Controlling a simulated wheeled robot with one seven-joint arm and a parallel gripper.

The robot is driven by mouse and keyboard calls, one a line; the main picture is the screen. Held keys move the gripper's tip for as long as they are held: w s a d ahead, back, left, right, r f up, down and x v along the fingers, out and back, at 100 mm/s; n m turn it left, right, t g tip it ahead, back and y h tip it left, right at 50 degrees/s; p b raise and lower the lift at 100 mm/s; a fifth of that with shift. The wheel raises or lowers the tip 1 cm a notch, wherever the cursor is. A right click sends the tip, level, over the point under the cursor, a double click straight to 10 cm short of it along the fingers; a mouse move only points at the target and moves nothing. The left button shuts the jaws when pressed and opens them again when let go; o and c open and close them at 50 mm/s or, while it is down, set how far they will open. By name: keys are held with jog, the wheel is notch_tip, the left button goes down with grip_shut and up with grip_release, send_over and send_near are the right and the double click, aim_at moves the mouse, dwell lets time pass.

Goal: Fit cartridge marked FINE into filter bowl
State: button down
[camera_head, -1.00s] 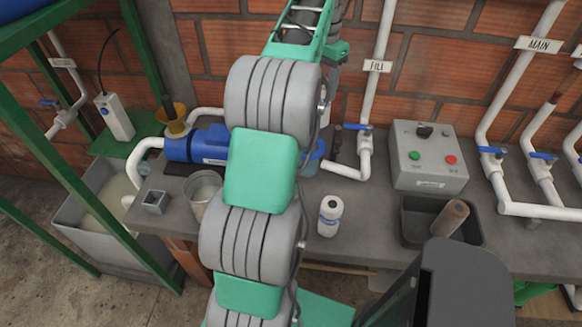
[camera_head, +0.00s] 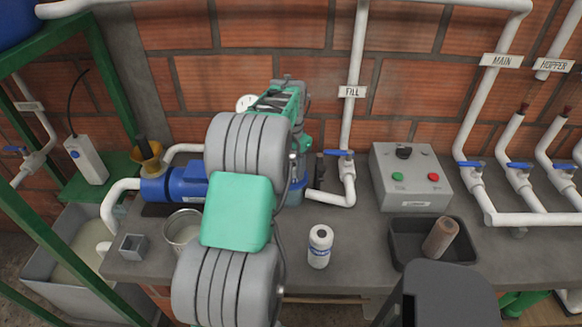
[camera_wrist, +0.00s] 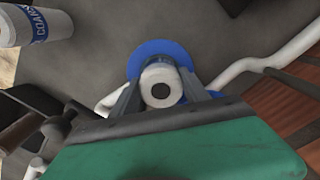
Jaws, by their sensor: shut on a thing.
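My gripper (camera_wrist: 160,98) is shut on a white cylindrical cartridge (camera_wrist: 158,75) with a dark central hole, seen from its end in the wrist view. No marking on it can be read from here. The cartridge lines up with a blue ring (camera_wrist: 145,50), the filter bowl's rim or collar, which shows around and behind it. I cannot tell how deep the cartridge sits in it. In the head view, my arm hides the gripper and cartridge; a bit of the blue filter bowl (camera_head: 297,192) shows beside the arm.
A white cartridge with a blue label (camera_head: 320,246) stands upright on the bench; its lettering begins "COAR" in the wrist view (camera_wrist: 35,25). A black tray (camera_head: 402,262) holds a brown cylinder (camera_head: 440,238). A control box (camera_head: 410,176), the FILL pipe (camera_head: 356,120) and blue pump (camera_head: 175,185) stand nearby.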

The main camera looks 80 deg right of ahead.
jog(key=shift+f, duration=0.35)
jog(key=c, duration=0.6)
grip_release()
jog(key=shift+o, duration=0.2)
jog(key=shift+r, duration=0.1)
